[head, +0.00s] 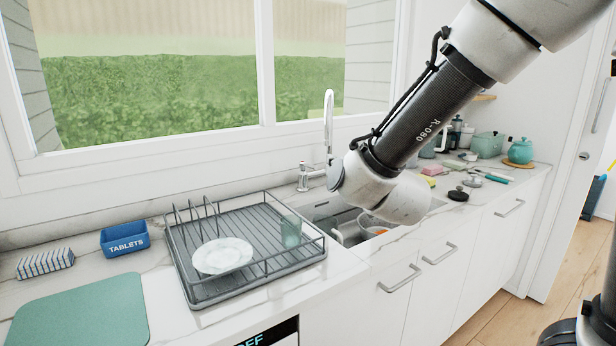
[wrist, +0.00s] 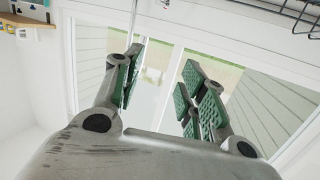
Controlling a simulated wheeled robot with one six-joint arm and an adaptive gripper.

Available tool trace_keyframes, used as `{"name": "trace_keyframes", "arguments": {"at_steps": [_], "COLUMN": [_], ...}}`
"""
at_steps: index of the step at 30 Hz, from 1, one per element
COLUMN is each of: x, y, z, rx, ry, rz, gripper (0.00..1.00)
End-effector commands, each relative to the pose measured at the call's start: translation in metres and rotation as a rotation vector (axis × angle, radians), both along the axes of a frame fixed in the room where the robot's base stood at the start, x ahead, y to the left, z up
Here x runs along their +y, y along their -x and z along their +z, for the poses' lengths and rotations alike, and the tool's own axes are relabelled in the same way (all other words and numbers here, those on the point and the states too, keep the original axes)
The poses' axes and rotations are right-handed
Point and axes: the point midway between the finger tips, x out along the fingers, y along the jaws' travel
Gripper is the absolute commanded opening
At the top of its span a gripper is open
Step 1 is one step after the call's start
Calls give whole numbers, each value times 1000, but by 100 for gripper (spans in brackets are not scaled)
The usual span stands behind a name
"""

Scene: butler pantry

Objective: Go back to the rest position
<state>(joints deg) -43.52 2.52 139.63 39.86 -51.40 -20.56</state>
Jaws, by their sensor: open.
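My gripper (wrist: 162,80) shows in the wrist view with its two green-padded fingers spread apart and nothing between them. A window (wrist: 158,62) shows beyond the fingers. In the head view my arm reaches down from the upper right over the sink (head: 345,222). The gripper itself does not show there; the arm's lower links hide that area.
A dish rack (head: 262,262) holds a white plate (head: 222,255) and a green glass (head: 291,231). A blue tablets box (head: 125,239), a striped sponge (head: 45,263) and a green mat (head: 80,312) lie left. A faucet (head: 328,125) rises behind the sink. Pots and small items crowd the right counter.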

Motion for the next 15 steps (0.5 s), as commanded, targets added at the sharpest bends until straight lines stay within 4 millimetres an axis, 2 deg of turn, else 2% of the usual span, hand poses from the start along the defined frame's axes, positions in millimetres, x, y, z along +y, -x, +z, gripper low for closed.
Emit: {"name": "trace_keyframes", "arguments": {"at_steps": [8, 12, 15], "x": [26, 39, 37], "y": [18, 42, 66], "z": [-49, -78, -95], "rx": [219, 384, 524], "ry": [24, 56, 86], "rz": [131, 228, 292], "gripper": [42, 42, 42]}}
